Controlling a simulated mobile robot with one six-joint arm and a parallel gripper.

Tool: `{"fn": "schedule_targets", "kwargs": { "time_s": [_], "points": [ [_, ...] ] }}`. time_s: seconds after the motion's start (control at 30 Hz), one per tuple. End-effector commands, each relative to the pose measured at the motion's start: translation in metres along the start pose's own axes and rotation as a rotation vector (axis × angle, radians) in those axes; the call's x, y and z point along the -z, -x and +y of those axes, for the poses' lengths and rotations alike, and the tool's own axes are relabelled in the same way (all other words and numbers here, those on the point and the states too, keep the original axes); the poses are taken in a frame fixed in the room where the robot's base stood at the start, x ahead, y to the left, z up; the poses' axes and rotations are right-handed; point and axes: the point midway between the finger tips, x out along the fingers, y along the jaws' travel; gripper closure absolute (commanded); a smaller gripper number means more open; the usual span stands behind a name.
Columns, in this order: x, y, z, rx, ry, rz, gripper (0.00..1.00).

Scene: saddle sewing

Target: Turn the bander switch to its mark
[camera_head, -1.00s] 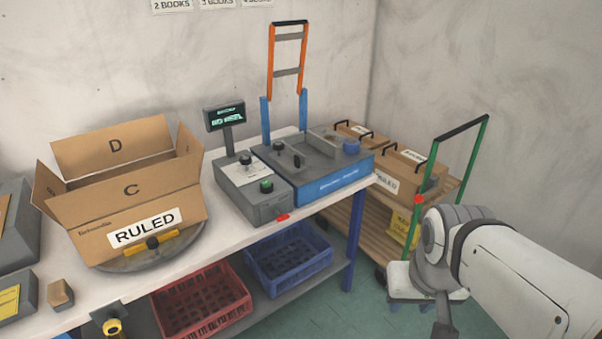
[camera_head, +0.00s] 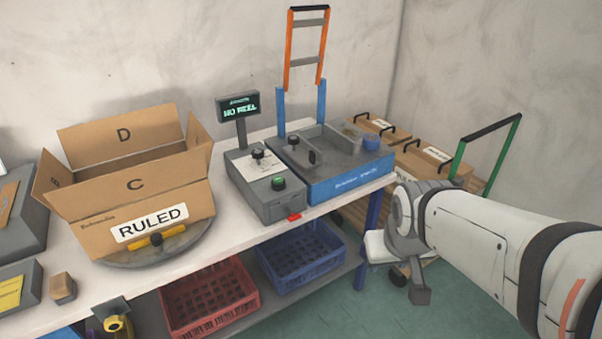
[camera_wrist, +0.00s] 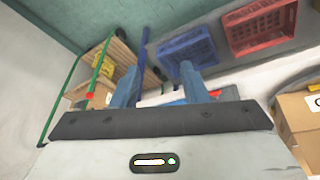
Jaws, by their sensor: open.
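The bander is a grey control box (camera_head: 262,200) beside a blue machine (camera_head: 345,182) on the bench. A black knob (camera_head: 257,153) sits on the box's white label plate, with a green button (camera_head: 278,183) in front of it. More black knobs (camera_head: 293,141) stand on the machine's grey top. I cannot tell which knob is the switch, or make out its mark. The display (camera_head: 238,106) reads "NO REEL". My gripper's two fingers (camera_wrist: 158,88) are apart and empty in the wrist view. In the head view my arm is right of the bander, clear of it.
An open carton (camera_head: 150,205) labelled RULED stands on a round turntable at the left. Red (camera_head: 205,300) and blue (camera_head: 300,258) crates sit on the shelf below. A cart with a green handle (camera_head: 487,145) and boxes is at the right. A red tab (camera_head: 294,217) sits at the bench edge.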

Motion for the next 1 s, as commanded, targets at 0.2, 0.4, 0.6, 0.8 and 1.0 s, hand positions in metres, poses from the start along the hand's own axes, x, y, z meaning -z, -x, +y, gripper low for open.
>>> {"fn": "schedule_targets", "kwargs": {
  "time_s": [0.2, 0.4, 0.6, 0.8, 1.0],
  "points": [
    [0.089, -0.079, 0.001, -0.057, 0.298, 0.248, 0.6],
    [0.158, -0.145, -0.02, -0.102, 0.582, 0.516, 0.6],
    [0.195, -0.203, -0.064, -0.113, 0.836, 0.809, 0.6],
    [0.199, -0.243, -0.108, -0.123, 0.993, 1.103, 0.6],
    [0.189, -0.258, -0.131, -0.142, 1.04, 1.301, 0.6]
  ]
}}
